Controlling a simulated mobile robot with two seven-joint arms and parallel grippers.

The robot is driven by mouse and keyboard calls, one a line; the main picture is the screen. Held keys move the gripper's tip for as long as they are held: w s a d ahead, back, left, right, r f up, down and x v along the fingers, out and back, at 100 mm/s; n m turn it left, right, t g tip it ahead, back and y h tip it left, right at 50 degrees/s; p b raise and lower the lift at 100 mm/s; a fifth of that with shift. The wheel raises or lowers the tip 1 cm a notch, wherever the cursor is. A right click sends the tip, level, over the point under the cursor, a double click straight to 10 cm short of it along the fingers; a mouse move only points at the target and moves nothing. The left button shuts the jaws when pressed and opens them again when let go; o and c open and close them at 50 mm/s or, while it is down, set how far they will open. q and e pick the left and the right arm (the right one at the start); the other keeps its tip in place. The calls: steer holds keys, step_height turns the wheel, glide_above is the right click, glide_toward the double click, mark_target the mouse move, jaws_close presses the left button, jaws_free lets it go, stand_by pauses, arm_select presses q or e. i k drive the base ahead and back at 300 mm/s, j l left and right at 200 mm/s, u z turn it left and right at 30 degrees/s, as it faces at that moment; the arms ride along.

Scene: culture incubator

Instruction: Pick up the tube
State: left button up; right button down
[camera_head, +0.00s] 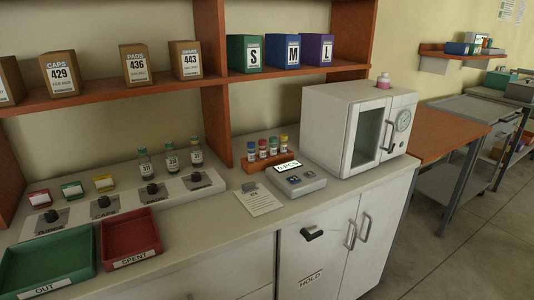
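Several small tubes (262,147) with differently coloured caps stand upright in an orange-brown rack (268,162) on the counter, left of the white incubator. The caps look blue, red and yellow. Three clear vials with dark caps and green labels, a left one (145,163), a middle one (171,159) and a right one (196,154), stand at the back of a pale panel with dark knobs. The picture does not show which tube is meant. Neither of my grippers is in view.
The white incubator (327,129) has its glass door shut. A grey device (296,181) with a lit display and a paper sheet (257,199) lie before the rack. A green OUT tray (84,241) and red SPENT tray (155,233) sit front left. A shelf (120,93) overhangs the counter.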

mark_target(263, 149)
steer(key=i+l+u, duration=0.15)
steer(key=l, duration=0.45)
steer(key=i+l+u, duration=0.15)
steer(key=l, duration=0.45)
steer(key=i+l+u, duration=0.1)
steer(key=l, duration=0.55)
steer(key=i+l+u, duration=0.15)
steer(key=l, duration=0.5)
steer(key=i+l+u, duration=0.15)
steer(key=l, duration=0.5)
